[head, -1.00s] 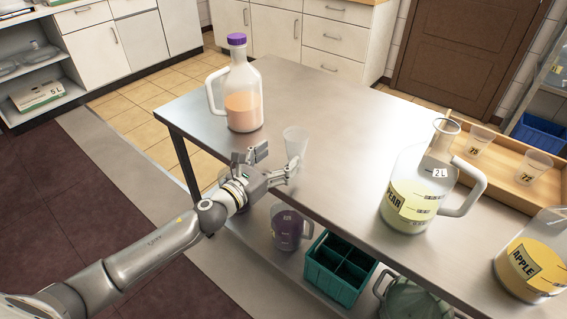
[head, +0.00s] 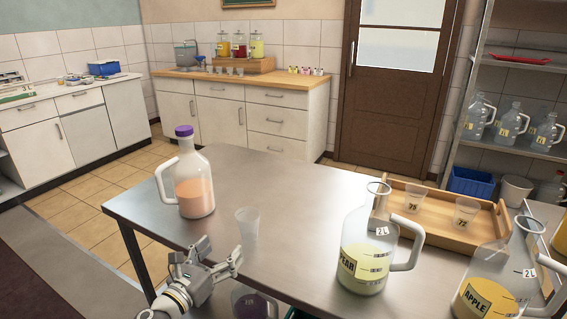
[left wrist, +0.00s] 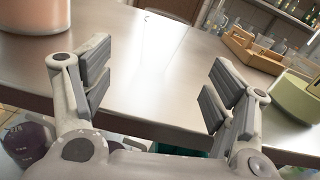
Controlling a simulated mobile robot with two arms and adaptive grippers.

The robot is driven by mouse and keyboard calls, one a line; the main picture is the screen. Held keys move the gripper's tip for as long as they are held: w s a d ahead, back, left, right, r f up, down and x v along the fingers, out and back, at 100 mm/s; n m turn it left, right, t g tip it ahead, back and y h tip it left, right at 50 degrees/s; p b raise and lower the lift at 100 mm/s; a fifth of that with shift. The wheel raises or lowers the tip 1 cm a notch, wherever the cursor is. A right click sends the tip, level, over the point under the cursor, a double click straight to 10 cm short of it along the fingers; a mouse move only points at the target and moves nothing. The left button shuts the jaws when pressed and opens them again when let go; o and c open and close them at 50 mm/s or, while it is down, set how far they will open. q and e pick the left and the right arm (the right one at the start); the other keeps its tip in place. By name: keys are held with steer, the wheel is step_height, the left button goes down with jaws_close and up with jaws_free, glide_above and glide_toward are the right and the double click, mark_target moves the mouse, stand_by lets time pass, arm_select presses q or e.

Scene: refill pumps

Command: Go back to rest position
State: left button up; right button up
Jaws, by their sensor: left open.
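My left gripper (head: 218,257) is open and empty at the near left edge of the metal table (head: 290,195). In the left wrist view its two fingers (left wrist: 157,88) stand wide apart with bare tabletop between them. A clear empty cup (head: 247,224) stands upright on the table just beyond the fingers, apart from them. A purple-capped jug (head: 195,190) with peach-coloured liquid stands behind and left of the gripper. My right gripper is not in view.
The PEAR jug (head: 368,258) and APPLE jug (head: 490,285) stand on the table's right side. A wooden tray (head: 440,220) with two numbered cups is behind them. A dark purple jug (head: 254,304) sits below the tabletop. The table's middle is clear.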

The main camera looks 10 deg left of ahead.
arm_select(q)
steer(key=s+a+f+n+g+y, duration=0.1)
steer(key=s+f+n+g+y, duration=0.3)
steer(key=s+n, duration=0.6)
steer(key=s+a+f+n+g+y, duration=0.15)
steer(key=s+f+n+y, duration=0.45)
steer(key=n, duration=0.9)
steer(key=s+d+f+n+g+h, duration=0.2)
steer(key=s+f+n+g, duration=0.15)
steer(key=s+n, duration=0.4)
steer(key=s+d+f+n+g+h, duration=0.25)
steer(key=s+n+g, duration=0.2)
steer(key=s, duration=0.65)
step_height(320, 180, down, 24)
steer(key=s+g+p, duration=0.1)
steer(key=s+p, duration=0.1)
steer(key=p, duration=0.1)
steer(key=s+a+f, duration=0.1)
steer(key=s+f, duration=0.5)
steer(key=s, duration=0.2)
steer(key=s+a+f+g+p, duration=0.1)
steer(key=s+a+f, duration=0.1)
steer(key=s+f, duration=0.5)
steer(key=shift+s+a+f+m+p, duration=0.3)
steer(key=shift+s+m, duration=0.1)
steer(key=shift+s, duration=0.35)
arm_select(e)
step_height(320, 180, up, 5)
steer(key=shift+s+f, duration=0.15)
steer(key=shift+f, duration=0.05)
